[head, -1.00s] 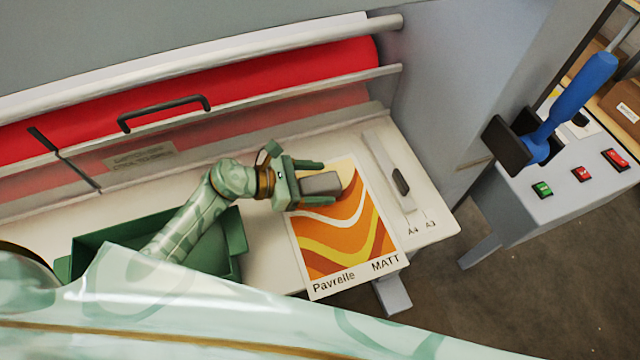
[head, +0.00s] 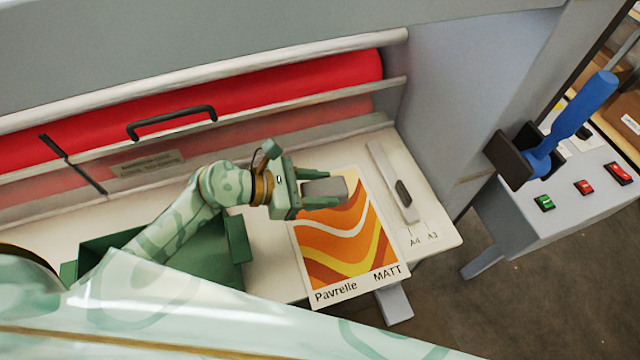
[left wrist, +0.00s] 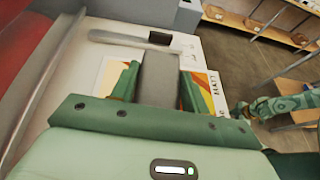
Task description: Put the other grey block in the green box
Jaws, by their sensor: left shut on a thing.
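My left gripper (head: 318,190) is shut on a grey block (head: 326,188) over the upper part of the orange, white and yellow poster. In the left wrist view the grey block (left wrist: 159,80) sits between the two green fingers. I cannot tell whether the block touches the poster. The green box (head: 238,238) stands on the white table to the left of the gripper, partly covered by my left arm; I cannot see all of its inside. My right gripper does not show in the head view.
The printed poster (head: 345,250) lies at the table's front edge. A paper guide with a dark knob (head: 403,192) is right of it. The red roller (head: 270,92) and a barred guard run behind. A blue lever (head: 575,115) and push buttons stand at right.

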